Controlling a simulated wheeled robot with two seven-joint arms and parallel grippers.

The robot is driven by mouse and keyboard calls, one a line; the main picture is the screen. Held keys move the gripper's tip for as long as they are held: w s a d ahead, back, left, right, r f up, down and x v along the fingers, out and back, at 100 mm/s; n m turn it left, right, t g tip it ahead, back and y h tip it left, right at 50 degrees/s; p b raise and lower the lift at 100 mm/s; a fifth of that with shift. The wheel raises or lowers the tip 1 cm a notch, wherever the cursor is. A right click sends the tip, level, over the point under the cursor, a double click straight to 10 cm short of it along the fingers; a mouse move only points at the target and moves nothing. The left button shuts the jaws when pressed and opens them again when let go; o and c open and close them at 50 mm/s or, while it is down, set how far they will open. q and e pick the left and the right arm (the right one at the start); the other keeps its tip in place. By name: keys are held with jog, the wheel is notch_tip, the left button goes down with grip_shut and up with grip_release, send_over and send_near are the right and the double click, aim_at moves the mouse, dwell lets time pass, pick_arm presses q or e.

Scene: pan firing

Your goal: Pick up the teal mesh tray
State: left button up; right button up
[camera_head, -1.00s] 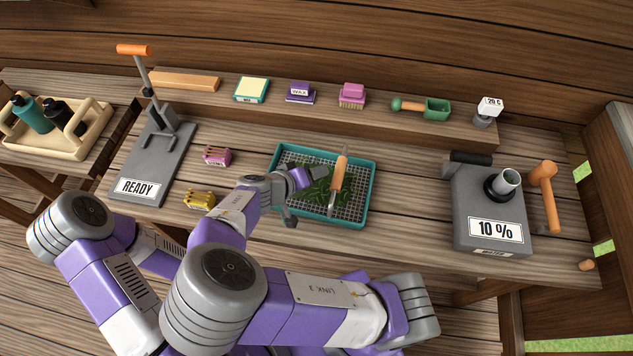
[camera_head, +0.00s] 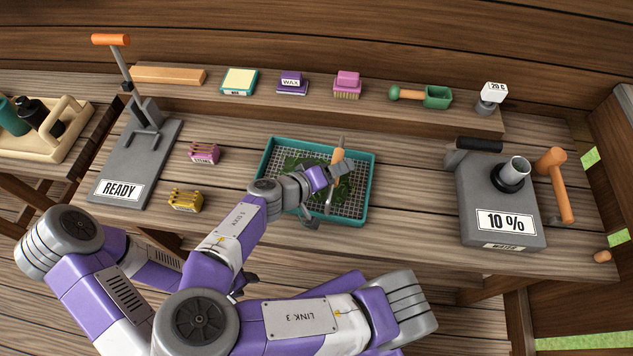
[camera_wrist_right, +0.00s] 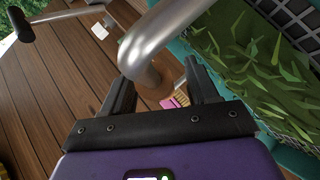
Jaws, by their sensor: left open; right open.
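The teal mesh tray (camera_head: 361,172) lies on the middle of the bench, with green leaves (camera_head: 294,164) in it. It also shows at the right of the right wrist view (camera_wrist_right: 205,68). My right gripper (camera_head: 330,182) is over the tray beside this handle, partly hiding the leaves. In the right wrist view its jaws (camera_wrist_right: 158,90) are open either side of the handle, with the curved metal shaft (camera_wrist_right: 150,45) close in front. My left gripper (camera_head: 243,283) is low at the left, mostly hidden by my arm links.
A grey 10 % device (camera_head: 495,215) and orange mallet (camera_head: 553,180) stand right. The back shelf holds several small items.

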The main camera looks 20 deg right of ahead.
jog(key=shift+w+d+f, duration=0.15)
jog(key=shift+d+f, duration=0.05)
jog(key=shift+d, duration=0.35)
grip_shut()
